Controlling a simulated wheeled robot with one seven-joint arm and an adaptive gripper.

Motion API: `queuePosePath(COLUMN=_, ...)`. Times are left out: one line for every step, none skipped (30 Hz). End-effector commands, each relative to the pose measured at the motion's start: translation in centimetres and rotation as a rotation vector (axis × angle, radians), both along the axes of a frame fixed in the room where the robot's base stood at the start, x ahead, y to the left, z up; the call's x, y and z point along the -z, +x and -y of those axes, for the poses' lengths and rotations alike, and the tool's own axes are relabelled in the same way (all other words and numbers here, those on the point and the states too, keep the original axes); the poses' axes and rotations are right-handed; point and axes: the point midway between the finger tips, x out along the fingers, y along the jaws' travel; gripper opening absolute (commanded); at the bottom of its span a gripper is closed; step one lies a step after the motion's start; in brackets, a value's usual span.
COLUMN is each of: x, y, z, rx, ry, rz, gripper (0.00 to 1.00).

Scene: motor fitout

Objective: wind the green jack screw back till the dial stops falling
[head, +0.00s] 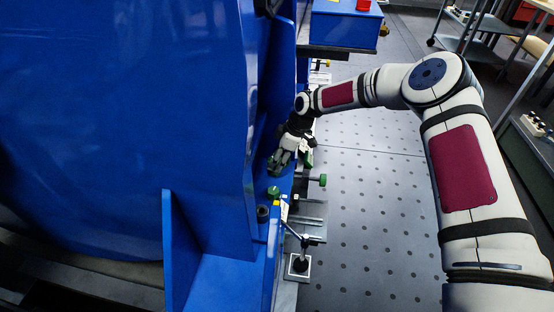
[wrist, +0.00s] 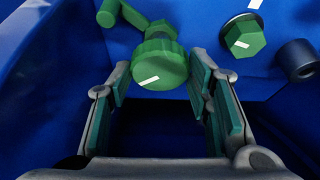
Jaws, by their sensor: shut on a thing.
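A green ridged knob (wrist: 160,65) with a white stripe, which looks like the head of the jack screw, sits between my fingertips in the wrist view. My gripper (head: 281,161) is shut on this knob, with green finger pads on its left and right sides. In the head view my gripper reaches down at the blue motor foot and hides the knob. A green hex bolt head (wrist: 245,37) with a white stripe is just right of the knob, apart from my right finger. It also shows in the head view (head: 273,192). I cannot make out a dial face in either view.
A small stand with a post (head: 300,264) is at the foot's near end. Another green knob (head: 323,181) sticks out to the right. A dark blue cylinder (wrist: 298,60) is right of the bolt. The large blue housing (head: 120,120) walls the left; perforated floor (head: 370,220) is clear.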

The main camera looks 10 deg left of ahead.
Motion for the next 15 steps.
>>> queuePosePath(x=0.11, y=0.06, z=0.05, rx=-0.013, ry=0.0, rz=0.001, gripper=0.18)
queuePosePath(x=0.1, y=0.06, z=0.06, rx=-0.019, ry=0.0, rz=0.0, gripper=0.18)
queuePosePath(x=0.09, y=0.06, z=0.07, rx=-0.027, ry=-0.001, rz=0.0, gripper=0.18)
queuePosePath(x=0.08, y=0.06, z=0.06, rx=-0.032, ry=-0.001, rz=0.0, gripper=0.18)
queuePosePath(x=0.08, y=0.07, z=0.06, rx=-0.036, ry=-0.001, rz=0.001, gripper=0.18)
queuePosePath(x=0.07, y=0.07, z=0.07, rx=-0.041, ry=-0.001, rz=0.001, gripper=0.18)
queuePosePath(x=0.07, y=0.07, z=0.07, rx=-0.043, ry=-0.001, rz=0.002, gripper=0.18)
queuePosePath(x=0.08, y=0.07, z=0.08, rx=-0.044, ry=-0.001, rz=0.001, gripper=0.18)
queuePosePath(x=0.07, y=0.07, z=0.08, rx=-0.046, ry=-0.001, rz=0.001, gripper=0.18)
queuePosePath(x=0.07, y=0.07, z=0.08, rx=-0.046, ry=-0.001, rz=0.001, gripper=0.18)
queuePosePath(x=0.07, y=0.06, z=0.08, rx=-0.046, ry=-0.001, rz=0.001, gripper=0.18)
queuePosePath(x=0.07, y=0.06, z=0.08, rx=-0.047, ry=-0.002, rz=0.001, gripper=0.18)
queuePosePath(x=0.07, y=0.06, z=0.08, rx=-0.047, ry=-0.002, rz=0.001, gripper=0.18)
queuePosePath(x=0.07, y=0.06, z=0.09, rx=-0.047, ry=-0.002, rz=0.001, gripper=0.18)
queuePosePath(x=0.07, y=0.06, z=0.09, rx=-0.046, ry=-0.002, rz=0.001, gripper=0.18)
